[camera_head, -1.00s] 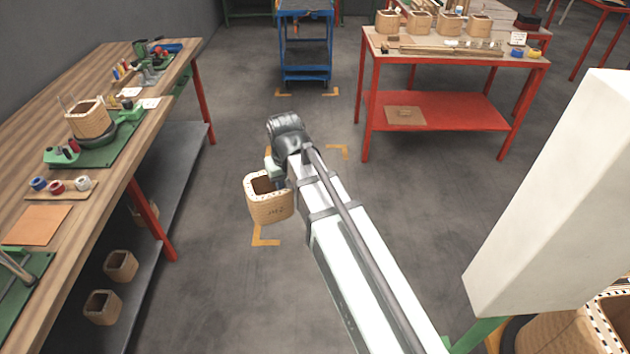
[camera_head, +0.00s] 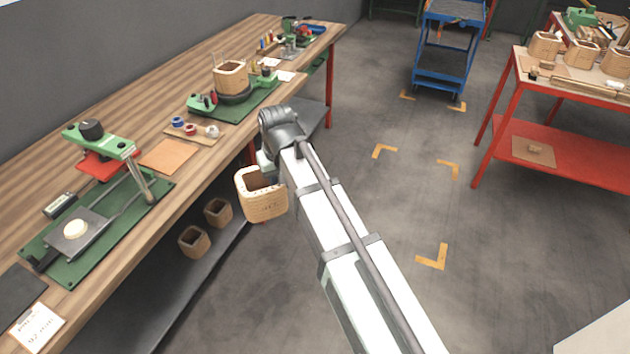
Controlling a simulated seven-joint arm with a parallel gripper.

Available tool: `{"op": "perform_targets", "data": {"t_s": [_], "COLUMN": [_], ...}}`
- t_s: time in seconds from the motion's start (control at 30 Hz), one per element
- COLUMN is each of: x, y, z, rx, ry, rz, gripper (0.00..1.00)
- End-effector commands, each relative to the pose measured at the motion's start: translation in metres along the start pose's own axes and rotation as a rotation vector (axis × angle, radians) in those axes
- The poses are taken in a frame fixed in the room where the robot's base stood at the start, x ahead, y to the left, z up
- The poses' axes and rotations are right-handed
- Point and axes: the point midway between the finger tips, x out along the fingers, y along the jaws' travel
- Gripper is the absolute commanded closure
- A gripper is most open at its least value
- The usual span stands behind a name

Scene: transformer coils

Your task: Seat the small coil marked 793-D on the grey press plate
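A small tan coil (camera_head: 263,204), square and hollow with a pale rim, hangs from my gripper (camera_head: 268,166). My gripper is shut on its far right wall; the fingertips are partly hidden by the wrist and coil. Dark marking on the coil's front is too small to read. The coil is in the air beside the wooden bench's front edge. The grey press plate (camera_head: 62,246) lies on a green base on the bench at left, well away from the coil. A round cream piece (camera_head: 76,229) sits on the plate.
A green-and-red press (camera_head: 102,141) with metal posts stands behind the plate on the wooden bench (camera_head: 130,88). Another coil (camera_head: 230,77) sits on a green fixture farther back. Two coils lie on the lower shelf (camera_head: 165,300). Open floor lies right of the bench.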

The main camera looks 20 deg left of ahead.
Motion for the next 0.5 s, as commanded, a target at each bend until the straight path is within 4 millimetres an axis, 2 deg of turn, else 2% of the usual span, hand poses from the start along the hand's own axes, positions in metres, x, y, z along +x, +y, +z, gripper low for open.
{"op": "perform_targets", "data": {"t_s": [0.03,0.1,0.37,0.5], "x": [-0.002,-0.003,-0.011,-0.015], "y": [-0.018,-0.04,-0.127,-0.177], "z": [-0.008,-0.015,-0.037,-0.046], "rx": [-0.025,-0.056,-0.172,-0.234], "ry": [0.001,0.001,0.001,0.0], "rz": [-0.004,-0.008,-0.022,-0.029], "gripper": [1.0,1.0,1.0,1.0]}}
